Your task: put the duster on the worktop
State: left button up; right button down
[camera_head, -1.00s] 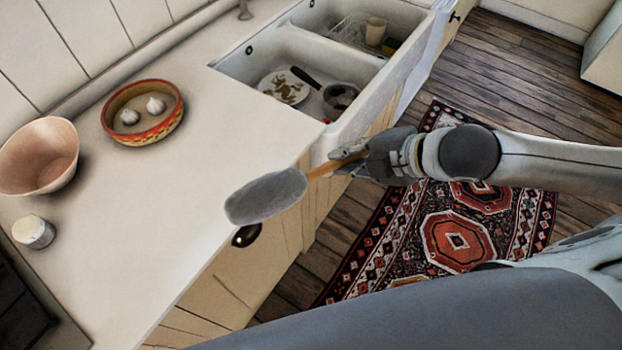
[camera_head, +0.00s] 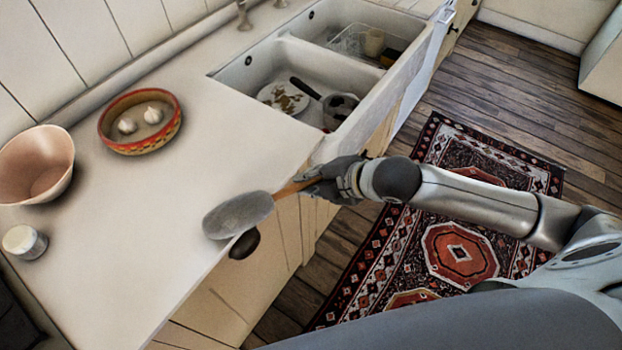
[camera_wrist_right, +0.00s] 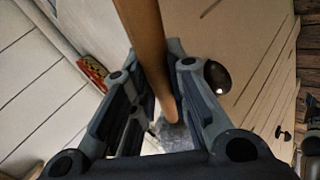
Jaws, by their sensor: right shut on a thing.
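The duster has a grey fluffy head (camera_head: 238,214) and a brown wooden handle (camera_head: 294,187). My right gripper (camera_head: 318,178) is shut on the handle, just beyond the worktop's front edge. The duster's head reaches left, over the front edge of the pale worktop (camera_head: 150,215); I cannot tell whether it touches the surface. In the right wrist view the handle (camera_wrist_right: 148,40) runs between the fingers, with the grey head (camera_wrist_right: 172,133) partly hidden beyond them. My left gripper is not in view.
A patterned bowl with garlic (camera_head: 140,148), a pink bowl (camera_head: 36,165) and a small white-lidded jar (camera_head: 24,241) stand at the worktop's back and left. The double sink (camera_head: 268,72) holds dishes. The worktop's middle and front are clear. A rug (camera_head: 460,245) lies below.

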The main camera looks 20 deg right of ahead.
jog(key=shift+f, duration=0.2)
jog(key=c, duration=1.4)
grip_release()
jog(key=shift+r, duration=0.1)
